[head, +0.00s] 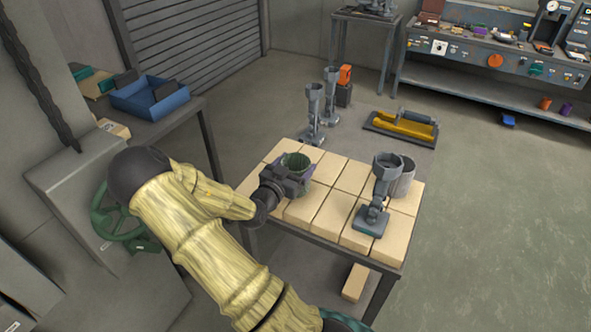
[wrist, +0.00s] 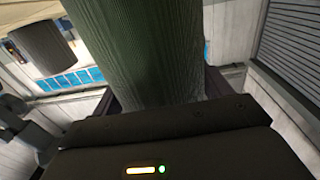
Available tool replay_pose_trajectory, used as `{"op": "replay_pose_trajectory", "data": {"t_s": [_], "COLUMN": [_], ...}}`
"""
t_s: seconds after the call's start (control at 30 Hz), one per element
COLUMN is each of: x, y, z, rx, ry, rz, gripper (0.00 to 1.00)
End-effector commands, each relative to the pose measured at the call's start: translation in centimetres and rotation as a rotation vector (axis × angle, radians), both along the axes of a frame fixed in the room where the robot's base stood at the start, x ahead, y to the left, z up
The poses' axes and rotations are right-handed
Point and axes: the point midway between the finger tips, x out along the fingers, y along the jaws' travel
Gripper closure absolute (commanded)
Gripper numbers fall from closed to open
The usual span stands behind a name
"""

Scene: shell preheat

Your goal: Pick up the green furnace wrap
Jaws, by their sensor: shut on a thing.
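The green furnace wrap (head: 296,160) is a ribbed green cylinder at the left part of the brick-topped table. My gripper (head: 300,181) is at its near side, with dark jaws around its lower part. In the wrist view the ribbed green wrap (wrist: 135,50) fills the upper middle, between the jaws of my gripper (wrist: 155,100). The gripper is shut on the wrap. The wrap's lower end is hidden by the jaws, so I cannot tell whether it touches the bricks.
A grey cylinder (head: 403,178) and a grey stand (head: 376,205) are on the table's right side. Two grey stands (head: 314,105) and a yellow tray (head: 403,127) are on the floor behind. A blue bin (head: 150,98) sits on the left bench.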

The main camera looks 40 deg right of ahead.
Motion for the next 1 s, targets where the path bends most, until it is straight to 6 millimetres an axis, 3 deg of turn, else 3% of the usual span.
{"op": "replay_pose_trajectory", "data": {"t_s": [0.5,0.7,1.0], "x": [0.0,0.0,0.0], "y": [0.0,0.0,0.0], "z": [7.9,9.1,9.1], "rx": [0.000,0.001,0.000], "ry": [-0.004,-0.001,0.000], "rz": [0.001,0.001,0.000], "gripper": [0.45,0.45,0.45]}}
